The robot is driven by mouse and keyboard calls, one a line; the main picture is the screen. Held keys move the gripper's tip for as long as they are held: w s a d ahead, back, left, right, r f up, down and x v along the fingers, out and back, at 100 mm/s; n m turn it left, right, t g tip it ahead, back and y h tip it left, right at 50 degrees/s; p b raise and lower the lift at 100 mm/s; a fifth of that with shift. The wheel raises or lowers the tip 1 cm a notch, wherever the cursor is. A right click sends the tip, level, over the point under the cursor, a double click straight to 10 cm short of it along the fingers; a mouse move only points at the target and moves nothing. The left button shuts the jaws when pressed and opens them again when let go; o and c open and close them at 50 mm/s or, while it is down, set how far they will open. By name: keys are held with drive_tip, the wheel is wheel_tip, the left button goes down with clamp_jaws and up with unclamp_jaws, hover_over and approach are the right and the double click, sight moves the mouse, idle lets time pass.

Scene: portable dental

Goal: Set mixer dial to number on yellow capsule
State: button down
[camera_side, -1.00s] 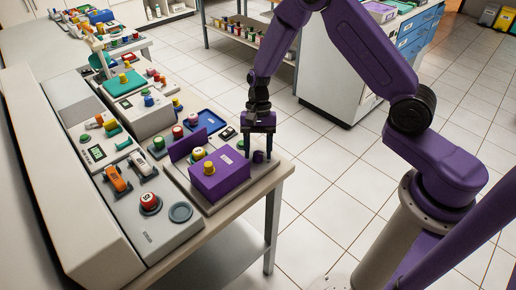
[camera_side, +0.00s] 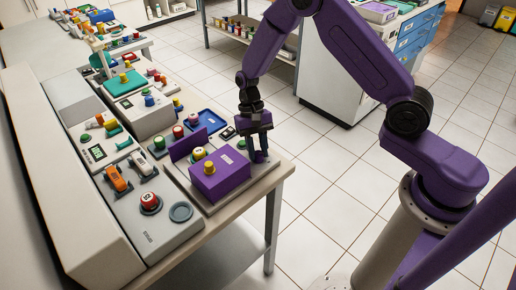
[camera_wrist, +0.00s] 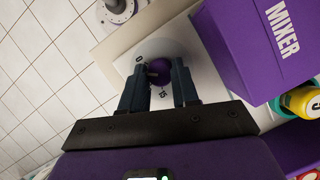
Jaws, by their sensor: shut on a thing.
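The purple mixer (camera_side: 220,180) is a box on a pale base; its MIXER label shows in the wrist view (camera_wrist: 283,30). Its dial is a round purple knob (camera_wrist: 160,72) on a white plate marked "0" at upper left and "15" below. My gripper (camera_wrist: 160,88) is shut on the dial, one finger on each side. In the side view my gripper (camera_side: 258,156) reaches down to the dial beside the box and mostly hides it.
A purple upright panel (camera_side: 188,145) stands behind the box. A blue tray (camera_side: 206,121) and red-topped jars lie farther back. The grey console (camera_side: 140,215) with a red-capped button is at the left. The table's edge is close on the gripper's right, with open floor beyond.

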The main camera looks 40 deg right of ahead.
drive_tip(key=shift+n+h, duration=0.6)
drive_tip(key=shift+n, duration=1)
drive_tip(key=c, duration=0.8)
unclamp_jaws()
drive_tip(key=shift+c, duration=0.2)
drive_tip(key=shift+r, duration=0.1)
drive_tip(key=a+v, duration=0.1)
drive_tip(key=v, duration=1.6)
drive_tip(key=shift+w+d, duration=0.25)
drive_tip(key=shift+w, duration=0.05)
drive_tip(key=shift+s+r, duration=0.1)
drive_tip(key=shift+r, duration=0.05)
